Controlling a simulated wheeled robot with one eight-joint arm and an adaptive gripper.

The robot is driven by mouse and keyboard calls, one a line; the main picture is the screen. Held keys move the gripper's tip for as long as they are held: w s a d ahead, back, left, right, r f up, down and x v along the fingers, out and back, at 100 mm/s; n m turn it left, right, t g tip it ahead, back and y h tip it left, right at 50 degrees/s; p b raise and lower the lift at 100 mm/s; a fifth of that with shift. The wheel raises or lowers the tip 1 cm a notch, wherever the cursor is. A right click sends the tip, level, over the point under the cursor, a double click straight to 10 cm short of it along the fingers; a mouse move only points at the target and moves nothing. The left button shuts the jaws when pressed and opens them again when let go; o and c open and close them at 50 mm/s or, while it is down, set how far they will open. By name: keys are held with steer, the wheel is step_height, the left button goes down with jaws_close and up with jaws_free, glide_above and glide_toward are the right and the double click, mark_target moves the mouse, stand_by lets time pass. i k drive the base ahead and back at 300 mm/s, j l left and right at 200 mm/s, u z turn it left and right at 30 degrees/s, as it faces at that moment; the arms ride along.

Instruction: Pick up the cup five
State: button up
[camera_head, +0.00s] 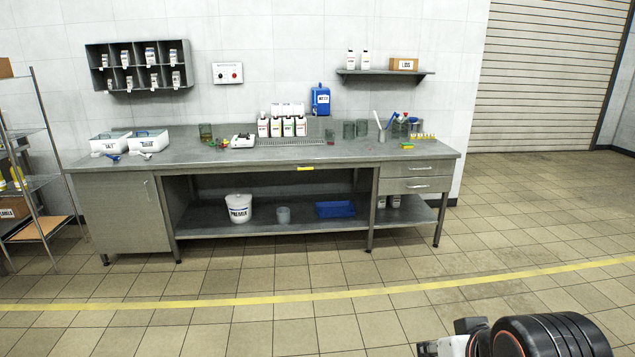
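Several cup-like vessels stand on the long grey workbench (180,154). A greenish cup (206,132) is left of centre. Part of my arm, black and grey, shows at the bottom right, far from the bench; I see no gripper fingertips.
White bins (147,141) and a small scale (243,141) stand on the bench, with bottles, a blue container (320,99) and a tool holder nearby. A white bucket (238,208) and blue tray (335,210) are below. The tiled floor in front is clear, crossed by a yellow line (250,300).

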mark_target(331, 135)
steer(key=i, duration=2.15)
steer(key=i+z, duration=0.15)
steer(key=i, duration=0.35)
steer(key=i+j+z, duration=0.1)
steer(key=i, duration=0.4)
steer(key=i+j+z, duration=0.15)
steer(key=i, duration=0.35)
steer(key=i+j+z, duration=0.1)
steer(key=i+j, duration=0.2)
steer(key=i, duration=0.2)
steer(key=i+j+z, duration=0.35)
steer(key=i, duration=0.15)
steer(key=l, duration=0.1)
